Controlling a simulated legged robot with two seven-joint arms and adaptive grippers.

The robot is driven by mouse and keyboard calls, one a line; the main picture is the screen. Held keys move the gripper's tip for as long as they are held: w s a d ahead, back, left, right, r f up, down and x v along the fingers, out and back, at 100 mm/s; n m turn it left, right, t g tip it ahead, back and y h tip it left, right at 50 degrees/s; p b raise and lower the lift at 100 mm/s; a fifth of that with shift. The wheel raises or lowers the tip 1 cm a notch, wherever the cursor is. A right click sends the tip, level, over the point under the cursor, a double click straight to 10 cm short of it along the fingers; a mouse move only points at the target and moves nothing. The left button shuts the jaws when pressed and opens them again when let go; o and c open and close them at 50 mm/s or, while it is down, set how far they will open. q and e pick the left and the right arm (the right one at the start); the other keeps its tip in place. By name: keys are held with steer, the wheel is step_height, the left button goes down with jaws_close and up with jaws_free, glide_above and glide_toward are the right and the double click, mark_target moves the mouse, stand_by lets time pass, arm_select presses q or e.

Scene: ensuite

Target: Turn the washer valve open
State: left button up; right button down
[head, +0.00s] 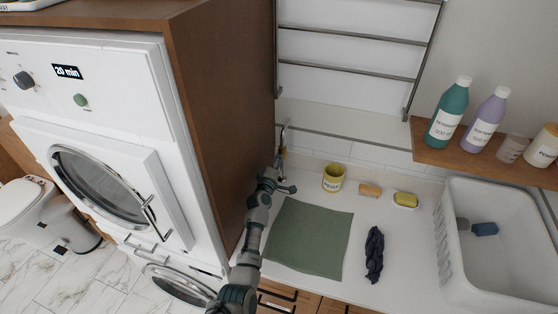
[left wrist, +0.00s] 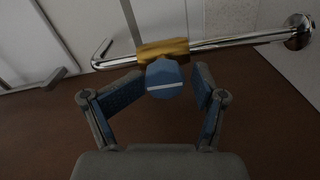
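The washer valve has a brass body (left wrist: 160,50) on a chrome pipe (left wrist: 235,38), with a round blue knob (left wrist: 164,80) facing the left wrist camera. A pale line crosses the knob nearly level. My left gripper (left wrist: 172,92) is open, with one finger on each side of the knob; a gap shows at the right finger, and contact at the left finger is unclear. In the head view my left gripper (head: 277,175) is by the brown side panel near the back wall, and the valve there is small and partly hidden. My right gripper is not in view.
The white washer (head: 110,150) stands in a brown cabinet (head: 225,100) at left. On the counter lie a green cloth (head: 310,238), a yellow cup (head: 334,178), a brush (head: 370,190), a sponge (head: 405,200) and a dark cloth (head: 374,255).

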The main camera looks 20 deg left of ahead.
arm_select(q)
steer(key=shift+w+f, duration=0.2)
steer(key=shift+f, duration=0.45)
steer(key=shift+r, duration=0.15)
steer(key=shift+w, duration=0.25)
steer(key=shift+s+r, duration=0.1)
steer(key=shift+r, duration=0.05)
steer(key=s, duration=1.1)
steer(key=shift+s+a, duration=0.15)
steer(key=shift+s, duration=0.25)
